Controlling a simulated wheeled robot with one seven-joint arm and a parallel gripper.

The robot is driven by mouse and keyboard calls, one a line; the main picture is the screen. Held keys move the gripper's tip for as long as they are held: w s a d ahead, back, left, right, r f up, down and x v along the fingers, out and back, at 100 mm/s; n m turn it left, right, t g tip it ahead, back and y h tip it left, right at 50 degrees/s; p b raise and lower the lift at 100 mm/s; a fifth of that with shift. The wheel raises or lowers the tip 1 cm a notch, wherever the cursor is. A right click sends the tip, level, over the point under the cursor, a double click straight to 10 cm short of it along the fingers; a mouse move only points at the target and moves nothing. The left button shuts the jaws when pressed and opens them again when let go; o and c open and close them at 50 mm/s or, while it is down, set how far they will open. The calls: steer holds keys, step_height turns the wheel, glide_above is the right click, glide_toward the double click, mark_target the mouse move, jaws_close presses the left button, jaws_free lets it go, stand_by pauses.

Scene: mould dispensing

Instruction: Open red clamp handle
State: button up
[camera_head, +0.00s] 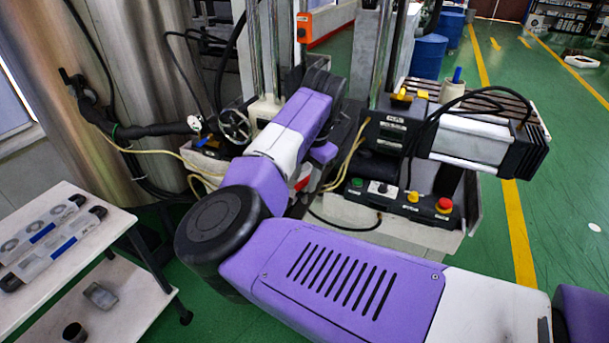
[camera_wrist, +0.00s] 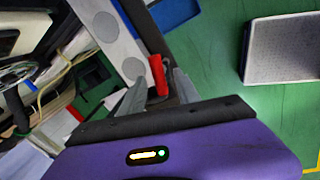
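The red clamp handle (camera_wrist: 158,75) shows in the wrist view, upright in the picture, with a dark clamp part and a pale plate with round discs beside it. My gripper (camera_wrist: 160,79) has its two grey fingers spread, one on each side of the handle. Gaps seem to show between the fingers and the handle, so it looks open; whether either finger touches the handle is hard to tell. In the head view my purple arm hides the gripper and most of the clamp area.
A machine with a control box (camera_head: 405,205) and motor housing (camera_head: 470,138) stands right of my arm. A handwheel (camera_head: 234,125) and cables are to the left. Green floor (camera_head: 570,215) is free at right.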

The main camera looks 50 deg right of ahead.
jaws_close()
steer(key=shift+d+f+n+b, duration=0.1)
steer(key=shift+f+n+b, duration=0.05)
steer(key=shift+n+b, duration=0.85)
steer(key=shift+n+y, duration=0.3)
steer(key=shift+n, duration=0.5)
jaws_free()
steer(key=shift+r, duration=0.25)
